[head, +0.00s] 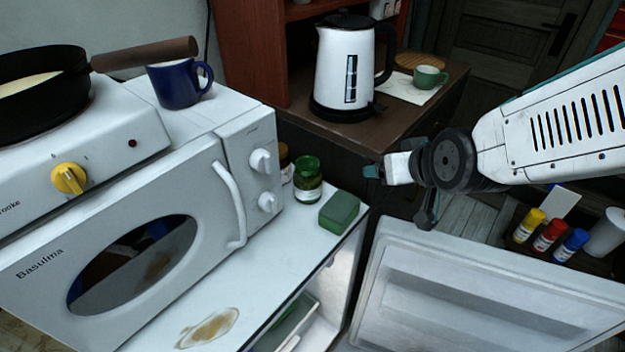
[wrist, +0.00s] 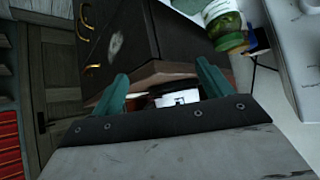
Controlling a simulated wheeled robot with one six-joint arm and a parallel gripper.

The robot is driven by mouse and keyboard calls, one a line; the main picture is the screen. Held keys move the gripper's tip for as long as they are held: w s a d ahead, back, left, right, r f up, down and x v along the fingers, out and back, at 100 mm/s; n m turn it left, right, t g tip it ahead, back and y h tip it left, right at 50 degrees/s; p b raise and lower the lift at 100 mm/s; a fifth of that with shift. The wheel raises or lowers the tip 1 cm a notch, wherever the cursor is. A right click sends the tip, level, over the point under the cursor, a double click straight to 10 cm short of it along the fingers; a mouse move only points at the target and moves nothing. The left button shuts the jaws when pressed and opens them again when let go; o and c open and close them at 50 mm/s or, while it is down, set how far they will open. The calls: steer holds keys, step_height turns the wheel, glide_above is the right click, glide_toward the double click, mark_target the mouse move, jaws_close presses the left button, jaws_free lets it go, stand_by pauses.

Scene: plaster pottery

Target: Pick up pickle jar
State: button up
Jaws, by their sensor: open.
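The pickle jar (head: 307,180) is a small green glass jar with a green lid and a pale label. It stands upright on the white top beside the microwave, in the middle of the head view. A green jar with a label, seemingly the same one, shows tilted at the upper right of the wrist view (wrist: 226,25), partly cut off by the frame. My gripper (head: 370,171) is to the right of the jar and apart from it. In the wrist view my teal fingers (wrist: 163,85) are spread apart with nothing held between them.
A green block (head: 339,211) sits just right of the jar, and a brown-lidded jar (head: 285,163) stands behind it. The microwave (head: 110,250) borders the left. A white kettle (head: 345,70) and green cup (head: 429,77) stand behind. An open white door (head: 480,300) is below my arm.

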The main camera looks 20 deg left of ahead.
mark_target(312, 170)
steer(key=a+f+y, duration=0.1)
steer(key=a, duration=0.3)
steer(key=s+a+f+n+t+y, duration=0.1)
steer(key=a+f, duration=0.1)
steer(key=a, duration=0.3)
steer(key=a+f+n+t+y, duration=0.1)
steer(key=a+f, duration=0.1)
steer(key=a, duration=0.2)
steer(key=shift+s+a+f+y, duration=0.1)
steer(key=shift+s+a+y, duration=0.2)
steer(key=shift+s+a, duration=0.1)
steer(key=shift+w+a+f, duration=0.1)
steer(key=shift+a+f, duration=0.05)
steer(key=shift+a, duration=0.2)
steer(key=x, duration=0.7)
steer(key=shift+w+r, duration=0.25)
steer(key=shift+r, duration=0.05)
steer(key=c, duration=1.5)
